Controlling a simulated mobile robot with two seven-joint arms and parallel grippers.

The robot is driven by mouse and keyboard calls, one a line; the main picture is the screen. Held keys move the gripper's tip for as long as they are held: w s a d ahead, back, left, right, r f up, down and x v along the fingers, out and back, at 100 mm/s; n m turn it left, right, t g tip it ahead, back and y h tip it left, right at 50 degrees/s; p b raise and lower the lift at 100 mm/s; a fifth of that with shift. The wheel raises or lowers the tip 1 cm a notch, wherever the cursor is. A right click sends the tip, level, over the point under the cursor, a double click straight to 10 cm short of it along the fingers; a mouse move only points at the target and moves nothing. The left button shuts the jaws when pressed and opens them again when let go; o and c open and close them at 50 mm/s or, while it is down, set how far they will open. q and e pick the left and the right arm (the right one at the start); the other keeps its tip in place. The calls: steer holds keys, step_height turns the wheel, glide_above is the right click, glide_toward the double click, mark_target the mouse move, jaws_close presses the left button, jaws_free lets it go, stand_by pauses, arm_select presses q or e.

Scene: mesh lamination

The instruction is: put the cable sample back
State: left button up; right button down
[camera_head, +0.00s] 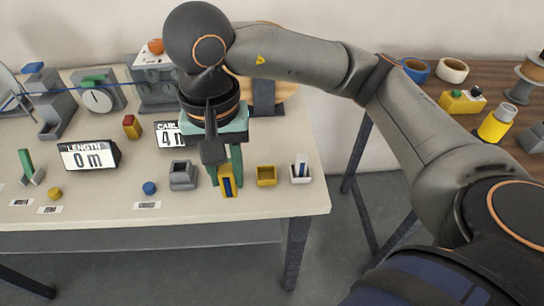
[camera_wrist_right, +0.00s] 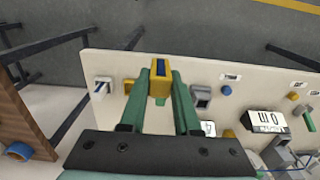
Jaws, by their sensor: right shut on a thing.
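The cable sample (camera_head: 227,182), a yellow block with a blue strip, is between the green fingers of my right gripper (camera_head: 225,168). It also shows between the fingertips in the right wrist view (camera_wrist_right: 160,82). The right gripper is shut on it near the table's front edge. I cannot tell its exact height above the table. A small yellow open-topped holder (camera_head: 266,176) stands just right of it and looks empty. It also shows in the wrist view (camera_wrist_right: 129,86), left of the held sample. My left gripper is not in view.
A white holder (camera_head: 300,178) with a blue-and-white piece stands right of the yellow holder. A grey holder (camera_head: 182,180) stands left of the gripper. Length display (camera_head: 90,156), cable display (camera_head: 171,135) and blue knob (camera_head: 149,188) are further left. The front right table corner is clear.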

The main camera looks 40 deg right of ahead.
steer(key=shift+d+f, duration=0.15)
steer(key=shift+d, duration=0.3)
steer(key=w+d+f, duration=0.2)
steer(key=d+f, duration=0.1)
steer(key=w+d+f, duration=0.2)
steer(key=d+f, duration=0.1)
steer(key=d, duration=0.1)
steer(key=w+d+f, duration=0.3)
steer(key=d, duration=0.1)
steer(key=shift+f, duration=0.1)
steer(key=f, duration=0.3)
steer(key=shift+w+d+f, duration=0.1)
steer(key=shift+d, duration=0.1)
steer(key=shift+f, duration=0.2)
